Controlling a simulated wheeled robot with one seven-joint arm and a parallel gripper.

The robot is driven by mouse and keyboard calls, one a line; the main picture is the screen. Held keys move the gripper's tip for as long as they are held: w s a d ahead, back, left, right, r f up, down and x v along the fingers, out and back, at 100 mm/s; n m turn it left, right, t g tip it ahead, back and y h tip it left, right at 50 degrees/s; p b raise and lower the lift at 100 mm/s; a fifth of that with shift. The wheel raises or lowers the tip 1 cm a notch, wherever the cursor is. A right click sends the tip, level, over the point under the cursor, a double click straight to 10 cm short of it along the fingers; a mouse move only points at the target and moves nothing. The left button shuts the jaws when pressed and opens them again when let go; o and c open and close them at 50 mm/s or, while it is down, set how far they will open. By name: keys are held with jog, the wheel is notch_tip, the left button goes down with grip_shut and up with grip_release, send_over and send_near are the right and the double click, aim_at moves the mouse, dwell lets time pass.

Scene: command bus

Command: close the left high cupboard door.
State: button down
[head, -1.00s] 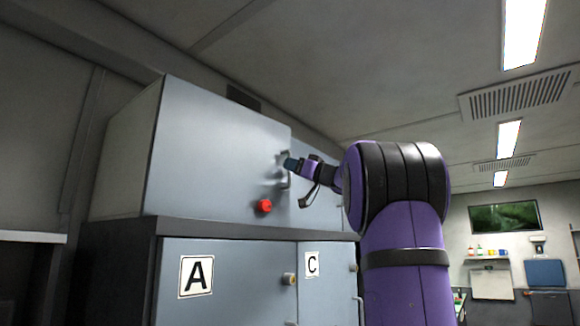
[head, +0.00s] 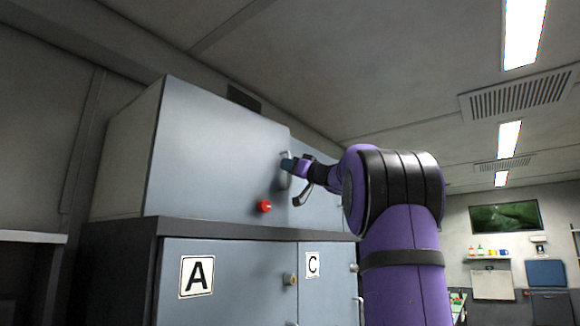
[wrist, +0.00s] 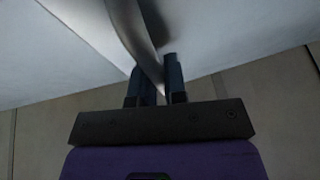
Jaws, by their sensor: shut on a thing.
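The left high cupboard door (head: 210,155) is a grey-blue panel above the counter-like ledge, at the left of the head view. My gripper (head: 287,165) is at the handle. In the wrist view its two dark fingers (wrist: 156,82) stand on either side of the handle, shut on it.
A red knob (head: 264,206) sits low on the door. Below are cupboards marked A (head: 197,276) and C (head: 312,265), with a dark ledge (head: 230,230) between the levels. Another high panel (head: 325,210) lies right of the handle, partly behind my arm. The ceiling is close above.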

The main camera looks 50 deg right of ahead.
jog(key=w+n+y, duration=0.1)
jog(key=w+y, duration=0.1)
jog(key=w, duration=0.1)
jog(key=shift+w+d, duration=0.1)
jog(key=shift+w, duration=0.1)
jog(key=shift+w+r+y, duration=0.1)
jog(key=shift+w+y, duration=0.2)
jog(key=shift+y, duration=0.1)
jog(key=c, duration=1.2)
grip_release()
jog(key=shift+w, duration=0.1)
jog(key=v, duration=1.1)
jog(key=shift+r, duration=0.2)
